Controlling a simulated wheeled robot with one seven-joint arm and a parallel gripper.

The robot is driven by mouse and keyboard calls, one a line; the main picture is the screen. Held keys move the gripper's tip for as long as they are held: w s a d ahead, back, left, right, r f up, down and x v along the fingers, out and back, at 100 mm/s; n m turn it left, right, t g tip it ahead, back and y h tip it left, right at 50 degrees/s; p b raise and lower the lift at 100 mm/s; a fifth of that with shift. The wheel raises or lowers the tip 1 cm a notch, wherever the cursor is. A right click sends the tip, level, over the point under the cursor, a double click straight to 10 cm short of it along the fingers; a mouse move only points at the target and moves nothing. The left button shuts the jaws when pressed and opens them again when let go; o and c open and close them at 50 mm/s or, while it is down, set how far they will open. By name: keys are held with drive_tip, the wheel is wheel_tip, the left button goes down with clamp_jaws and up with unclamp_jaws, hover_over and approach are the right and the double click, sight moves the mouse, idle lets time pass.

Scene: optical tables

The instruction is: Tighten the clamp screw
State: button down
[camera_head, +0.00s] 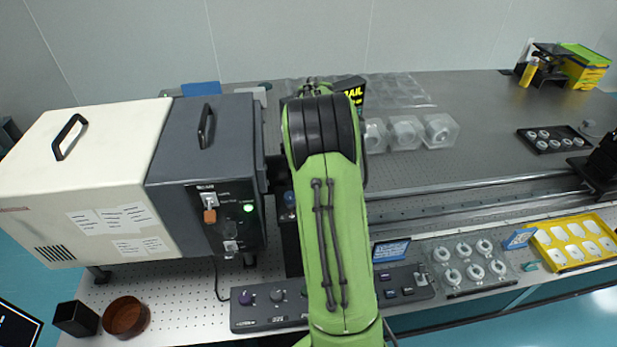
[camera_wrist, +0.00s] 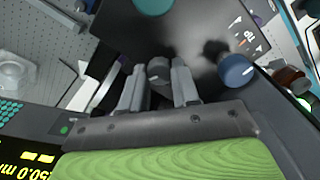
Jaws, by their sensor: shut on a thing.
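In the wrist view, my gripper (camera_wrist: 158,80) has its two grey fingers on either side of a small grey knob-like screw head (camera_wrist: 158,68), apparently the clamp screw. The fingers are shut on it. The screw sits by a dark panel, and its lower part is hidden by the fingers. In the head view, my green arm reaches away over the table, and it hides the gripper and the screw.
A blue knob (camera_wrist: 237,72) with a marked scale is right of the fingers. A grey and white box (camera_head: 165,170) stands left of my arm. Clear cubes (camera_head: 405,133) and a long rail (camera_head: 480,200) lie right. The dark table (camera_head: 470,110) is mostly bare behind.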

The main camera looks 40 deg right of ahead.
drive_tip(key=n+b, duration=0.1)
drive_tip(key=n, duration=0.4)
drive_tip(key=shift+n, duration=0.4)
idle(0.3)
drive_tip(key=c, duration=0.8)
unclamp_jaws()
drive_tip(key=shift+r, duration=0.1)
wheel_tip(320, 180, up, 16)
drive_tip(key=p, duration=0.3)
drive_tip(key=shift+f+p, duration=0.2)
drive_tip(key=shift+p, duration=0.2)
